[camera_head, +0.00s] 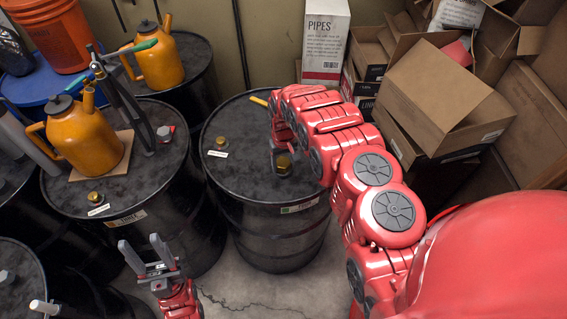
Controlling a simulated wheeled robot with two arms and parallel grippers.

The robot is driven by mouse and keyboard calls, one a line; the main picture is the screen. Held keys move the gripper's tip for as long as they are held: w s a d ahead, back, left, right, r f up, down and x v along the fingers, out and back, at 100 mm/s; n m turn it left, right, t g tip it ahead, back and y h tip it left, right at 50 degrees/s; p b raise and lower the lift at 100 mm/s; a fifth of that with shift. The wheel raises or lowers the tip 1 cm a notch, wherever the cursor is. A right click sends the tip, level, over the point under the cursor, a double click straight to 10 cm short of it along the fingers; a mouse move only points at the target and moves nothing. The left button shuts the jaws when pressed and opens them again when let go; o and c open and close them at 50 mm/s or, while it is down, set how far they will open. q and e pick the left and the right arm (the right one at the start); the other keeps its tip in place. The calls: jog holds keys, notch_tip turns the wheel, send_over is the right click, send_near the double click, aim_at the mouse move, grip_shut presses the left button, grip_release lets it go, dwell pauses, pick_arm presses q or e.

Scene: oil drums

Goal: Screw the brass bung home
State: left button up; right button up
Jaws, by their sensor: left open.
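The middle black drum (232,113) has a brass bung (283,164) at the front right of its lid. A second brass bung (220,142) sits on the left of the same lid, above a small white label. My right gripper (281,152) is at the front-right bung, at the end of the red arm curving over the drum. Its fingers are small and partly hidden, and I cannot tell if they touch the bung. I cannot tell how deep either bung sits. My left gripper (146,256) is low in front of the left drum, open and empty, fingers pointing up.
The left drum (150,190) carries an orange oil can (85,140), a grey hand pump (125,95) and another brass bung (95,198). A yellow-ended item (258,101) lies at the middle drum's back edge. Cardboard boxes (440,95) crowd the back right. Floor (250,290) shows in front.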

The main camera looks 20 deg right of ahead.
grip_shut()
jog(key=shift+a+f+m+b, duration=0.15)
jog(key=shift+f+m+b, duration=0.1)
jog(key=shift+m+b, duration=0.75)
jog(key=shift+w+r+m, duration=0.1)
jog(key=shift+m, duration=0.8)
jog(key=m, duration=0.2)
jog(key=shift+r+m, duration=0.15)
jog(key=shift+m, duration=0.15)
jog(key=shift+a+m+b, duration=0.1)
jog(key=shift+m+b, duration=0.25)
jog(key=shift+m, duration=0.35)
jog(key=m, duration=0.3)
jog(key=shift+p, duration=0.3)
jog(key=shift+m, duration=0.9)
